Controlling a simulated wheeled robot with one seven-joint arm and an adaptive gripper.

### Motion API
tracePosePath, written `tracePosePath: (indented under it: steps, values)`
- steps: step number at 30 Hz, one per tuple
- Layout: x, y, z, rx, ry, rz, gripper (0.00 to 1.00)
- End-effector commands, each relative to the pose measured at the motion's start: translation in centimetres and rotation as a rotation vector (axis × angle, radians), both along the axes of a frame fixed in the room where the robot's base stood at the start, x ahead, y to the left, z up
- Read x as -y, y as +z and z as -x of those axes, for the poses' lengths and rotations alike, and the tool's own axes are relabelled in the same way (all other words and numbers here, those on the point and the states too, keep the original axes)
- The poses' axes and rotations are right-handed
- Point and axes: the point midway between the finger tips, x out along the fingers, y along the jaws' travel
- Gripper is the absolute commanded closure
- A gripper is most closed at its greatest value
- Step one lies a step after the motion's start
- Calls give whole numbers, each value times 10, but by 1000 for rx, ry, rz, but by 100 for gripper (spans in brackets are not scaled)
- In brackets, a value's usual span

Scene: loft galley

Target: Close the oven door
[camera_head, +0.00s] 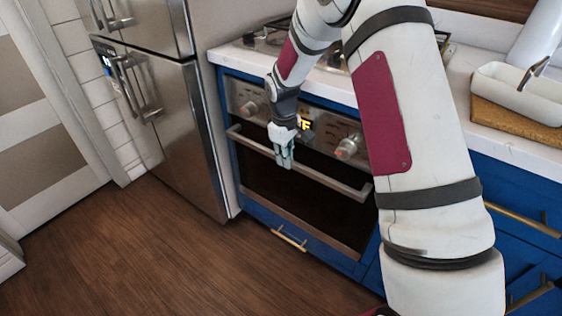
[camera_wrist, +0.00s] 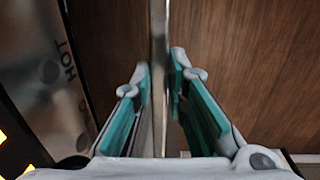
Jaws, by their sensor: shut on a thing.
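The oven (camera_head: 345,128) is set in a blue cabinet under the counter. Its door has dark glass (camera_head: 300,200) and a long metal handle bar (camera_head: 330,181) along its top. The door looks upright and about level with the oven front; I cannot tell if a small gap is left. My gripper (camera_head: 285,162) is at the left-middle part of the handle, below the lit display. In the wrist view, the handle bar (camera_wrist: 159,60) runs between the two teal-padded fingers of my gripper (camera_wrist: 160,85), which are shut on it. My gripper hides part of the bar.
A steel fridge (camera_head: 165,100) stands left of the oven. Blue drawers with brass handles (camera_head: 525,218) are at the right. A white basin (camera_head: 520,90) on a cork-coloured base is on the counter. The wooden floor (camera_head: 150,260) in front is clear.

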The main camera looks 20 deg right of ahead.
Motion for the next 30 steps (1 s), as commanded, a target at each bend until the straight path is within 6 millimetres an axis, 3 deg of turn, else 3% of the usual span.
tracePosePath:
  steps: [8, 9, 12, 30]
  values:
    - [11, 3, -8, 18, 0, 11, 100]
    - [11, 4, -8, 20, -1, 12, 84]
    - [12, 4, -8, 20, -1, 12, 67]
    - [6, 3, -5, 10, 0, 7, 67]
